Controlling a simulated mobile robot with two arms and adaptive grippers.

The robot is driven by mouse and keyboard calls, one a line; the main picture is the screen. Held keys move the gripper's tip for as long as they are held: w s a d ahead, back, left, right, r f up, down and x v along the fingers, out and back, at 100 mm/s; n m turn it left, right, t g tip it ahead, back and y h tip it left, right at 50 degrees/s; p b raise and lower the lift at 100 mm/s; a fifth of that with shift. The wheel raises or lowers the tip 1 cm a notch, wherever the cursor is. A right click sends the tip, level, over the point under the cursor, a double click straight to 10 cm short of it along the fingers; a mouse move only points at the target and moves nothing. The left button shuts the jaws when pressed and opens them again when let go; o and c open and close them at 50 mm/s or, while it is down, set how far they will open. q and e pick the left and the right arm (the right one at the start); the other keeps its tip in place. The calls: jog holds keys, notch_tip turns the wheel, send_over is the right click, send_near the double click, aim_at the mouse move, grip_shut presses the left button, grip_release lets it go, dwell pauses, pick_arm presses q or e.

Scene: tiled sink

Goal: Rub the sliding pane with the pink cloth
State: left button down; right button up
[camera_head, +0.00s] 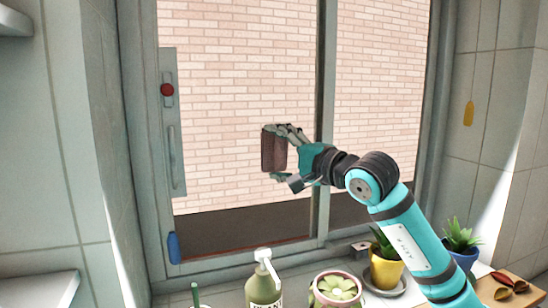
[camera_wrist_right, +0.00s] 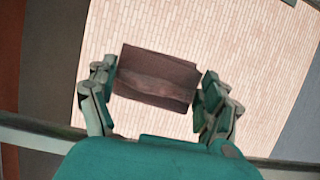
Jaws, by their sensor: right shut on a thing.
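The sliding pane (camera_head: 225,90) is the left window pane, with a brick wall showing through it. It also fills much of the right wrist view (camera_wrist_right: 245,45). My right gripper (camera_head: 279,152) is in front of the pane, near its right frame bar. It is shut on the cloth (camera_head: 273,150), which looks dull brownish pink and block-like. In the right wrist view the cloth (camera_wrist_right: 158,78) spans between the two fingers (camera_wrist_right: 157,86). I cannot tell whether the cloth touches the glass. My left gripper is not in view.
A pump bottle (camera_head: 264,291), a pink pot with a succulent (camera_head: 336,289) and a yellow pot (camera_head: 388,270) stand below the window. A blue pot (camera_head: 461,257) and a wooden board (camera_head: 515,290) are at right. A handle (camera_head: 172,150) and red knob (camera_head: 167,90) are on the left frame.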

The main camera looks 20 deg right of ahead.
jog(key=shift+s, duration=0.2)
jog(key=shift+s+b, duration=0.6)
jog(key=shift+s, duration=0.9)
